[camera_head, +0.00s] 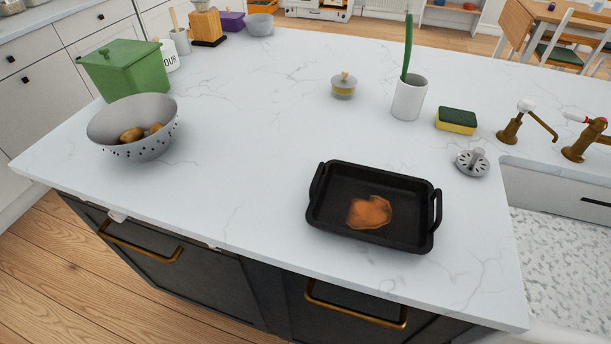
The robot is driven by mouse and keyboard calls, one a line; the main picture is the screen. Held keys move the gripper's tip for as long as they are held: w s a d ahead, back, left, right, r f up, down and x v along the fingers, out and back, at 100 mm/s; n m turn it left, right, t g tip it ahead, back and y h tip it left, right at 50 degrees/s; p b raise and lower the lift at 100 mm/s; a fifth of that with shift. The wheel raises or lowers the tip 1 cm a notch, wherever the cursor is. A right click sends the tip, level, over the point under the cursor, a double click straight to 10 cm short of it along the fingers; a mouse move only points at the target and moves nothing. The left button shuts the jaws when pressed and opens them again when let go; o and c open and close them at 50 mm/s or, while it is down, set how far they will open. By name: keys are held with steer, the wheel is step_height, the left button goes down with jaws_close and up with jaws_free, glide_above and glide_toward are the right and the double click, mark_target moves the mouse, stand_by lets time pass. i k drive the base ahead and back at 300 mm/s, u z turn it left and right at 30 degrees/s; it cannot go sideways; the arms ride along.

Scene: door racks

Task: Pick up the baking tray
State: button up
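The baking tray (335,215) is black and rectangular, with a raised loop handle at its left end and another at its right end. It lies flat on the white marbled counter (240,180), near the front edge and right of the middle. An orange-brown patch (370,212) lies on the tray's floor; I cannot tell whether it is food or a stain. Nothing covers the tray. My gripper does not show in the head view.
A grey colander (140,125) with potatoes and a green box (128,70) stand at the left. A white cup (409,98), a sponge (456,121), a sink strainer (472,163) and brass taps (522,120) are behind and right. The sink (560,260) is at the right. Counter left of the tray is clear.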

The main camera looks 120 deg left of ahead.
mark_target(383, 207)
steer(key=k, duration=0.9)
steer(key=u, duration=1.5)
